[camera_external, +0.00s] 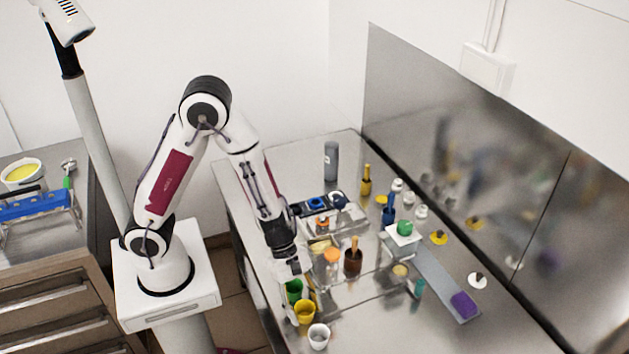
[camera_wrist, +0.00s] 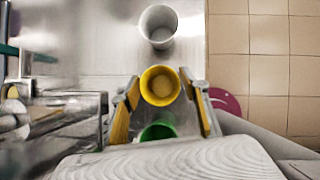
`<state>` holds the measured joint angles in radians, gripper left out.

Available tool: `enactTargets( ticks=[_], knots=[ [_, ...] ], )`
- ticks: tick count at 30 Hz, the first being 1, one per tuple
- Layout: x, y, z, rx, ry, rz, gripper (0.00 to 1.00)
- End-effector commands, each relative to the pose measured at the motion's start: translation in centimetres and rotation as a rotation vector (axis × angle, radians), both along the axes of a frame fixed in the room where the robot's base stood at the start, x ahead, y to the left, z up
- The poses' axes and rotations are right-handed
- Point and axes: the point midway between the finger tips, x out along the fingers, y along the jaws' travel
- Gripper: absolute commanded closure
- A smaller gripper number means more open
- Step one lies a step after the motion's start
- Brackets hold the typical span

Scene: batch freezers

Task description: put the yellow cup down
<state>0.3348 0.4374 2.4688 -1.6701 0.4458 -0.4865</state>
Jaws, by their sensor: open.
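The yellow cup (camera_external: 304,313) stands upright near the front left edge of the steel table, between a green cup (camera_external: 294,290) and a white cup (camera_external: 318,336). In the wrist view the yellow cup (camera_wrist: 160,86) lies between the two open fingers of my gripper (camera_wrist: 163,98), with a gap on each side. The white cup (camera_wrist: 158,26) is beyond it and the green cup (camera_wrist: 157,131) is nearer, partly hidden by my gripper body. In the external view my gripper (camera_external: 298,290) points down at the cups, and its fingertips are hard to make out.
The table edge drops to the tiled floor (camera_wrist: 252,50) on the wrist view's right. Right of the cups stand an orange-topped jar (camera_external: 332,257) and a brown pot (camera_external: 353,260). A purple block (camera_external: 464,304) lies on a grey strip. The front right tabletop is clear.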

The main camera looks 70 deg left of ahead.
Motion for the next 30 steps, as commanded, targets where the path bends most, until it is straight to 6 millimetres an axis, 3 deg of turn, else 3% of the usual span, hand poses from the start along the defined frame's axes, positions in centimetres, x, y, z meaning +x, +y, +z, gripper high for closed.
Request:
enactTargets(
  ticks=[17,20,30],
  knots=[
    [0.02,-0.08,-0.13,0.000,0.000,-0.001,0.55],
    [0.02,-0.08,-0.13,0.000,0.000,-0.001,0.73],
    [0.02,-0.09,-0.11,0.000,0.000,-0.001,0.75]
  ],
)
